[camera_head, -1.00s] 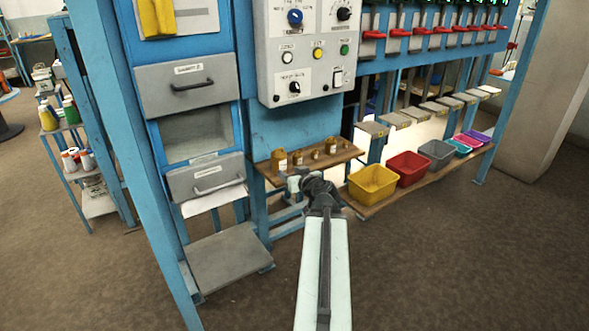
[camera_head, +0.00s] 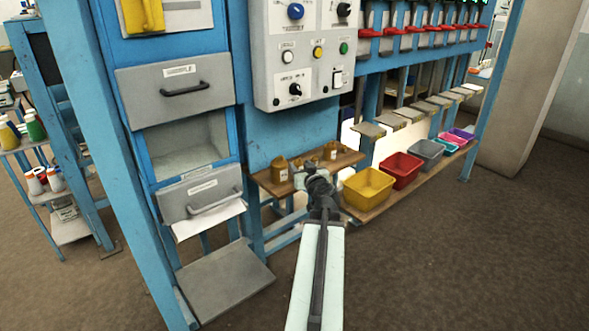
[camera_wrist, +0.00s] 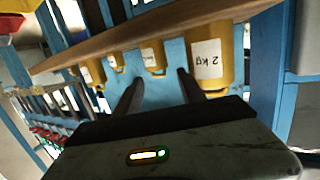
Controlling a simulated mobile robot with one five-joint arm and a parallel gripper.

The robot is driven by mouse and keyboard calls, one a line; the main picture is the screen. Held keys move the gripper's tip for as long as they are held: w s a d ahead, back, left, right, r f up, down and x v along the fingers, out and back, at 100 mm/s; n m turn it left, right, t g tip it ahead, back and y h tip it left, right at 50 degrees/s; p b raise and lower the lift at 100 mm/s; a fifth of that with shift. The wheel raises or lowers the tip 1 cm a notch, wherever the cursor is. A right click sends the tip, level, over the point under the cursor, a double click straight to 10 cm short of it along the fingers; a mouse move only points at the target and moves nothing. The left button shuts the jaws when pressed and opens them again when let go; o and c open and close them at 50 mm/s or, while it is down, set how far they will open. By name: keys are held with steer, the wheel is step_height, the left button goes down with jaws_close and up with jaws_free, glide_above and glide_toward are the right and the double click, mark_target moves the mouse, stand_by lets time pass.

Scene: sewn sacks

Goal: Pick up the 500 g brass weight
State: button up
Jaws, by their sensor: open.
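Several brass weights with white labels stand in a row on a wooden shelf. The largest (camera_head: 279,169), at the left end in the head view, reads "2 kg" in the wrist view (camera_wrist: 212,62). The wrist view is upside down. The other labels are too small to read, so I cannot tell which is the 500 g weight. A smaller weight (camera_wrist: 152,57) stands beside the 2 kg one, with two more (camera_wrist: 115,62) (camera_wrist: 92,72) further left. My gripper (camera_head: 312,172) is at the shelf's front edge. In the wrist view its open fingers (camera_wrist: 160,76) point at the row, empty.
The wooden shelf (camera_head: 270,187) sits on a blue frame. A yellow bin (camera_head: 368,188), a red bin (camera_head: 401,171) and a grey bin (camera_head: 426,154) stand to the right. A grey control panel (camera_head: 300,55) is above. Grey drawers (camera_head: 178,88) are left.

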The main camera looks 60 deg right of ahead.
mark_target(298, 162)
steer(key=x, duration=0.2)
steer(key=b+x, duration=0.1)
steer(key=x, duration=0.2)
steer(key=shift+w+d+f, duration=0.15)
steer(key=shift+d+f, duration=0.2)
steer(key=shift+d, duration=0.05)
steer(key=shift+a, duration=0.1)
jaws_close()
